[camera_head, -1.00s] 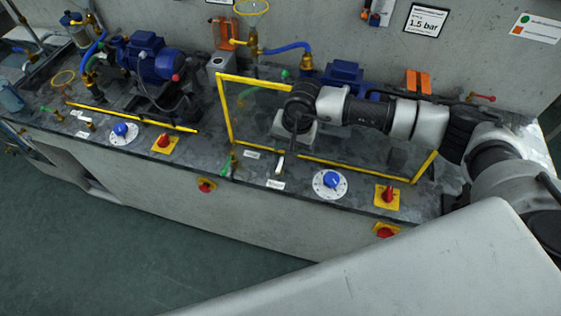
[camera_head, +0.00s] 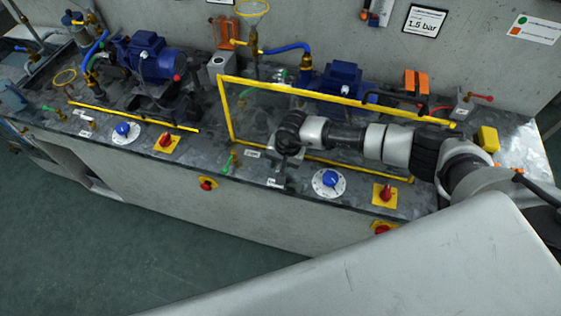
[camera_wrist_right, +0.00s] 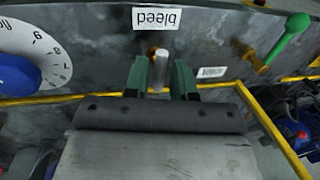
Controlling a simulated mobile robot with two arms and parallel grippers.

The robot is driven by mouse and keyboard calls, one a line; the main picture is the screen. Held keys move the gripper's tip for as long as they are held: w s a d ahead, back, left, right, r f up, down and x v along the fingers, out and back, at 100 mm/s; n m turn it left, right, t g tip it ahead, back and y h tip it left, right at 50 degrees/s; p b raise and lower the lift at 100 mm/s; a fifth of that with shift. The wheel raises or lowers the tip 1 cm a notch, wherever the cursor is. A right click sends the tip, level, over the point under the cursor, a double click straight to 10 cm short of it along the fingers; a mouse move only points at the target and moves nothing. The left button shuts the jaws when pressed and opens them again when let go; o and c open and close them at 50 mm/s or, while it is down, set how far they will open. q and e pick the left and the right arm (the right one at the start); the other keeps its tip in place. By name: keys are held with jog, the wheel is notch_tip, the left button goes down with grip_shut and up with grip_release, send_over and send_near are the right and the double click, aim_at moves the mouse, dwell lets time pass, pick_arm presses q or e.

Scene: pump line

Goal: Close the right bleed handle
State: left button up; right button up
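The right bleed handle (camera_wrist_right: 160,66) shows in the right wrist view as a short pale metal bar with a brass-coloured end, just below the upside-down "bleed" label (camera_wrist_right: 157,18). My right gripper (camera_wrist_right: 162,76) has its two green fingers on either side of the bar, with narrow gaps showing; I see no firm contact. In the head view my right gripper (camera_head: 279,178) points down at the bench front, by the white label (camera_head: 275,183), and the arm hides the handle there. My left gripper is not in view.
A blue-knobbed dial (camera_head: 329,181) and a red switch on yellow (camera_head: 385,194) sit right of the gripper. A green-handled valve (camera_wrist_right: 290,38) is close by. A yellow-framed clear guard (camera_head: 226,110) stands behind. The floor in front is clear.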

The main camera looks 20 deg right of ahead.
grip_shut()
jog(key=shift+m, duration=0.4)
jog(key=m+b, duration=0.2)
jog(key=shift+a+f+m+t, duration=0.1)
jog(key=shift+a+m+t, duration=0.05)
jog(key=shift+m+t, duration=0.2)
jog(key=m+b, duration=0.1)
jog(key=m, duration=0.1)
jog(key=m+h+b, duration=0.1)
jog(key=m, duration=0.1)
jog(key=shift+w+a+m, duration=0.15)
jog(key=shift+m, duration=0.1)
jog(key=m+h+b, duration=0.1)
jog(key=m+b, duration=0.2)
jog(key=m, duration=0.2)
jog(key=shift+w+a+m, duration=0.1)
jog(key=shift+w+m, duration=0.05)
jog(key=shift+m, duration=0.15)
jog(key=shift+w+m+h+b, duration=0.15)
jog(key=shift+m+h+b, duration=0.35)
jog(key=shift+m+b, duration=1.3)
jog(key=shift+m+p, duration=0.4)
jog(key=shift+m, duration=0.1)
